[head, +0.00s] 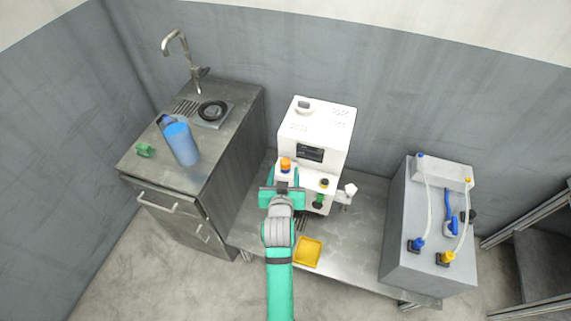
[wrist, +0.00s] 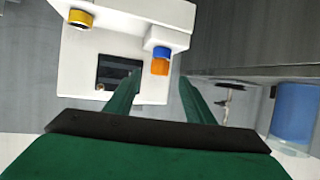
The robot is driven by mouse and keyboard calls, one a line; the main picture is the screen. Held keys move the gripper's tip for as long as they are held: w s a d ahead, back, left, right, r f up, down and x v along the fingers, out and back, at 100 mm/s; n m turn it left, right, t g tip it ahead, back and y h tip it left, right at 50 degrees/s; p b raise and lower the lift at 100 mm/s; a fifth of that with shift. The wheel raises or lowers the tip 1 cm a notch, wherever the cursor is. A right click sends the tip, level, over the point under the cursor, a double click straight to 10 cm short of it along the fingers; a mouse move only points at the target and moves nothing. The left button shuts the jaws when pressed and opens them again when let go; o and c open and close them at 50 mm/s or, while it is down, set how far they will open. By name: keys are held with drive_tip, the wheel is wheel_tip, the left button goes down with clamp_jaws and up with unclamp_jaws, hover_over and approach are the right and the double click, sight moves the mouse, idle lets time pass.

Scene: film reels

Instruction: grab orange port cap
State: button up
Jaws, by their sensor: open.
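The orange port cap (head: 285,162) sits upright on the front left of the white machine (head: 321,126), with a blue ring at its base. In the wrist view, the orange cap (wrist: 160,67) appears between the tips of my two green fingers, next to its blue part (wrist: 162,52). My gripper (head: 283,186) is just in front of the cap in the head view. The fingers (wrist: 159,78) are spread with nothing held between them. I cannot tell how far the tips are from the cap. My gripper hides part of the machine's lower front.
A yellow-and-black cap (head: 324,183) and a green fitting (head: 319,201) are right of my gripper. A yellow tray (head: 307,252) lies on the low metal bench (head: 352,238). A sink cabinet (head: 225,148) with a blue bottle (head: 183,146) stands left; a grey tank (head: 408,215) stands right.

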sight(285, 166)
drive_tip(key=shift+x, duration=3.65)
drive_tip(key=c, duration=1.1)
